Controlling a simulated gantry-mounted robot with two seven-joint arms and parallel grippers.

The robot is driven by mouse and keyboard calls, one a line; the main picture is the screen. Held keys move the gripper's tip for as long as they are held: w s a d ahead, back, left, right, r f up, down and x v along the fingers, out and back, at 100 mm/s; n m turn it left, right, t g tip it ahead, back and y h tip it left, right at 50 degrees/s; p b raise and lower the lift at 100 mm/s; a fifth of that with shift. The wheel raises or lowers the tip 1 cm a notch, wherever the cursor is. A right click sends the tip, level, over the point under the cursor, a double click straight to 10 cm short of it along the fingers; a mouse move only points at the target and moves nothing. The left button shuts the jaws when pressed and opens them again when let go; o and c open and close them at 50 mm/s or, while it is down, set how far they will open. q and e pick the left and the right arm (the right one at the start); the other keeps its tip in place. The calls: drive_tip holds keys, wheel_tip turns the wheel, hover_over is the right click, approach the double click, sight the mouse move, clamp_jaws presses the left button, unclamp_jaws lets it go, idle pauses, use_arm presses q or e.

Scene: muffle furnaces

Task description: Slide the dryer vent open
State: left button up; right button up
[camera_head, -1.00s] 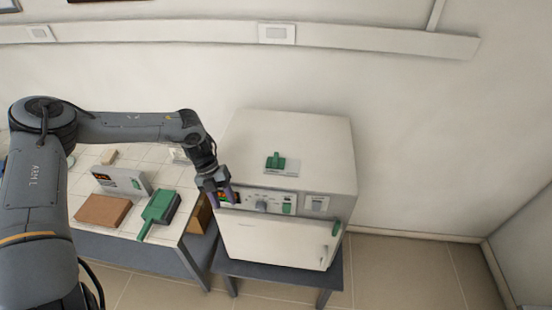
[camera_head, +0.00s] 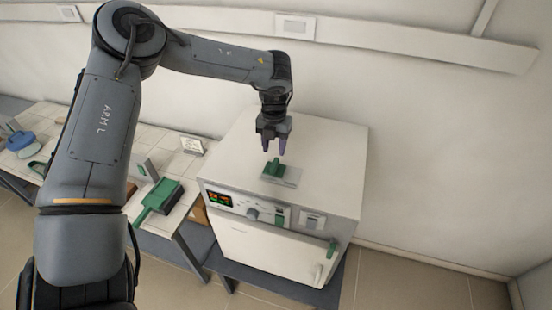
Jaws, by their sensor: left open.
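The dryer (camera_head: 325,150) is a white box-shaped unit on a low dark stand, with its door (camera_head: 262,248) shut. The vent (camera_head: 281,175) is a grey plate with a green slider knob (camera_head: 274,167) on the dryer's top. My left gripper (camera_head: 274,150) points down just above the knob, fingers apart and empty. It looks close to the knob, but I cannot tell whether it touches. My right gripper is not in view.
The dryer's front has a lit display (camera_head: 220,199), a dial and green switches. A tiled bench (camera_head: 185,213) at left holds a green dustpan-like tool (camera_head: 157,198). The dryer's top around the vent is clear.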

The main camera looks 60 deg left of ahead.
sight(274, 163)
use_arm(q)
drive_tip(key=shift+f+p, duration=0.55)
drive_tip(key=shift+f, duration=2.7)
clamp_jaws()
